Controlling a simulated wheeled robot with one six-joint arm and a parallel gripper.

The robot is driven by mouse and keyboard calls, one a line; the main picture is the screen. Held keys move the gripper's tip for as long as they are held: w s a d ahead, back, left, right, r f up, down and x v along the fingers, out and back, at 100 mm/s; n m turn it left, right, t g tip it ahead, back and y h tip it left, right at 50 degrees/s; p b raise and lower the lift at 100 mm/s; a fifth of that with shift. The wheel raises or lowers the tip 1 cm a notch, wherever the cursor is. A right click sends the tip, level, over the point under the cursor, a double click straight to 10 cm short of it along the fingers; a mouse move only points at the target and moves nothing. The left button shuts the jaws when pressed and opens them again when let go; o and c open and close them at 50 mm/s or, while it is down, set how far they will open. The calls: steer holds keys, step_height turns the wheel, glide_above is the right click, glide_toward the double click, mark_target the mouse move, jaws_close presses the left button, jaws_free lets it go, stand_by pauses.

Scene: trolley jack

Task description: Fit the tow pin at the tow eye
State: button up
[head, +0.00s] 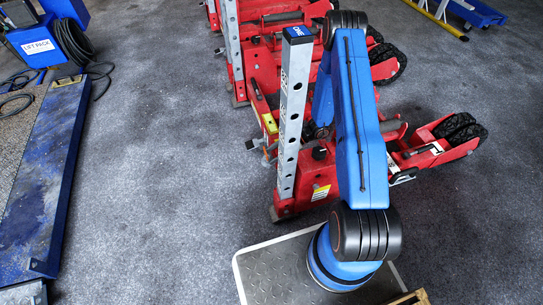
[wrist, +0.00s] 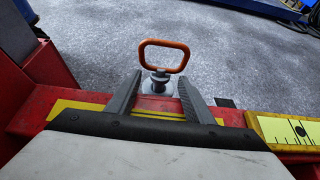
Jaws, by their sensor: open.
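The tow pin (wrist: 164,43) shows in the wrist view with an orange loop handle on a dark shank and collar. It stands roughly upright at a pale round fitting (wrist: 149,87), which looks like the tow eye, at the edge of a red beam. How deep the pin sits in it I cannot tell. My gripper (wrist: 160,80) is open, one grey finger on each side of the pin's lower part, with a gap visible beside each. The loop rises above the fingertips.
The red beam (wrist: 90,97) carries yellow strips, and a yellow scale plate (wrist: 285,130) lies at right. In the head view, red jacks with a tall holed grey post (head: 293,110) stand close beside my arm. A blue ramp (head: 45,180) lies left; the floor between is clear.

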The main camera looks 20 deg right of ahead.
steer(key=v, duration=1.6)
steer(key=shift+d, duration=0.15)
steer(key=shift+d+r, duration=0.1)
